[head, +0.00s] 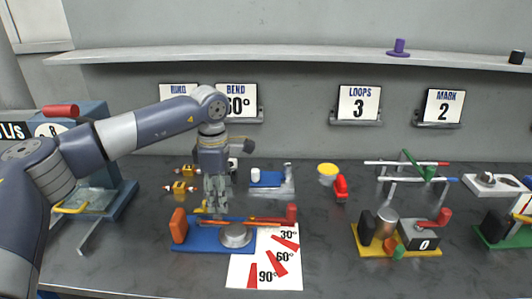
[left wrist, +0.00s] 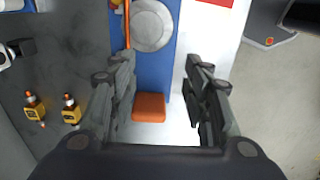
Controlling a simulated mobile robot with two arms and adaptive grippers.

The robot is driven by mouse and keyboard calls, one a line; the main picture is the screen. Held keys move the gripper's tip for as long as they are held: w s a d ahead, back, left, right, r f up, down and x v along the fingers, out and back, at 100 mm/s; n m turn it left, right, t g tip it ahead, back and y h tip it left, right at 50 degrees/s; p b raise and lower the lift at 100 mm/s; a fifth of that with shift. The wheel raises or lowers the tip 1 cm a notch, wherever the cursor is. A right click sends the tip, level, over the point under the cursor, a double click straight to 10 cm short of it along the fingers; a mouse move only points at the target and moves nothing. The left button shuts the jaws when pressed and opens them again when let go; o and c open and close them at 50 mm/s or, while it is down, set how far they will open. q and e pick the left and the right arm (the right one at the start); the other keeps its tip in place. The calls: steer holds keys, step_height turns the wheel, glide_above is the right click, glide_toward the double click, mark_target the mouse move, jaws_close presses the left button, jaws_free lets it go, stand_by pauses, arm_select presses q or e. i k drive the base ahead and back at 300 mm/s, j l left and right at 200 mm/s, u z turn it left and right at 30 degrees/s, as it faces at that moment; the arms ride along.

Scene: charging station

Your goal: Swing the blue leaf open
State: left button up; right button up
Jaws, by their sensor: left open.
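A blue base plate (head: 190,246) lies flat on the counter at centre left; I cannot tell whether it is the blue leaf. It carries an orange block (head: 179,225), a silver disc (head: 235,235) and a thin orange rod (head: 225,220). In the left wrist view, the blue plate (left wrist: 170,75) and orange block (left wrist: 148,107) show between and beyond the fingers. My right gripper is out of view.
A white angle card (head: 240,272) lies in front of the plate. Small yellow pieces (head: 180,187) lie behind it. A yellow-based fixture (head: 372,245) and a green-based one stand to the right. A shelf (head: 290,56) runs along the wall.

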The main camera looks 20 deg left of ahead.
mark_target(258, 178)
steer(key=i, duration=0.9)
